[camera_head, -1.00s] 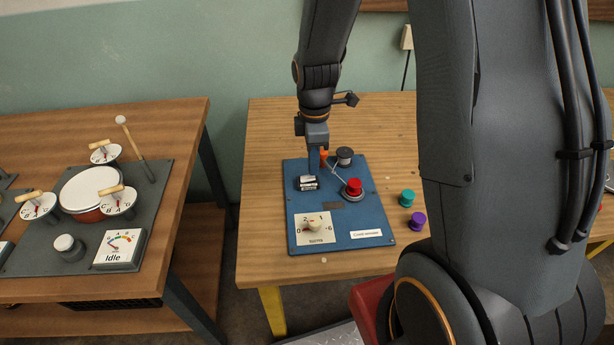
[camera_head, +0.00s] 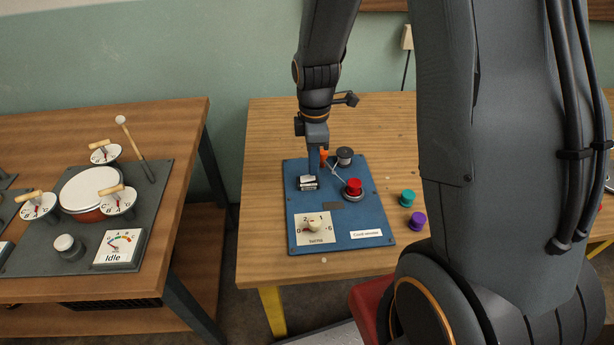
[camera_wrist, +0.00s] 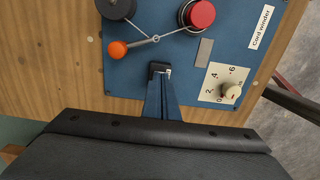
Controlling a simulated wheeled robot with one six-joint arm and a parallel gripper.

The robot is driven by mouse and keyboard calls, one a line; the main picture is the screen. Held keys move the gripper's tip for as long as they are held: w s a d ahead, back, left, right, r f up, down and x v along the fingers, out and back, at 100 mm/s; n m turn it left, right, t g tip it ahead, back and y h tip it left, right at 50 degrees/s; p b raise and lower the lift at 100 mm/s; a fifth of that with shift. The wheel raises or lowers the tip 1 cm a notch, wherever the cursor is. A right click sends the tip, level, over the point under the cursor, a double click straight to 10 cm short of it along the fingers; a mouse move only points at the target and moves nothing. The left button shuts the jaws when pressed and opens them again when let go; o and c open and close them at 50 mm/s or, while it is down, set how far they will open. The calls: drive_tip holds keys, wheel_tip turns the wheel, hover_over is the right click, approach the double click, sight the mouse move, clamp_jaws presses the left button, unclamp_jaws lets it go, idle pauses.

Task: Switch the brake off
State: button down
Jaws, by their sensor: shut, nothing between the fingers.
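The blue cord winder panel (camera_head: 350,215) lies on the wooden table. A small black and white switch (camera_head: 308,186) sits near its left edge; I take it to be the brake, but I can read no label on it. My gripper (camera_head: 313,174) points down just above the switch. In the wrist view, the closed fingers (camera_wrist: 161,84) reach the black switch housing (camera_wrist: 157,68) and partly cover it. Contact and the switch's position cannot be told.
The panel also carries a red knob (camera_head: 354,186), a dark spool (camera_head: 344,155), an orange knob (camera_wrist: 118,49) on a thin arm and a dial (camera_head: 313,227). Teal (camera_head: 407,197) and purple (camera_head: 418,219) pieces lie to the right. A drum table (camera_head: 185,130) stands left.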

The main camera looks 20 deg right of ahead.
drive_tip(key=shift+f+b, duration=0.35)
drive_tip(key=shift+f, duration=0.45)
idle(0.7)
wheel_tip(320, 180, up, 7)
drive_tip(key=p, duration=0.6)
idle(0.3)
drive_tip(key=shift+r, duration=0.1)
idle(0.3)
drive_tip(key=s+r+m+b, duration=0.1)
drive_tip(key=s+r+m, duration=0.2)
drive_tip(key=s+m, duration=0.3)
drive_tip(key=s+r+m+t+b, duration=0.1)
drive_tip(key=s+r+m, duration=0.3)
drive_tip(key=s+m, duration=0.3)
drive_tip(key=shift+m, duration=1.4)
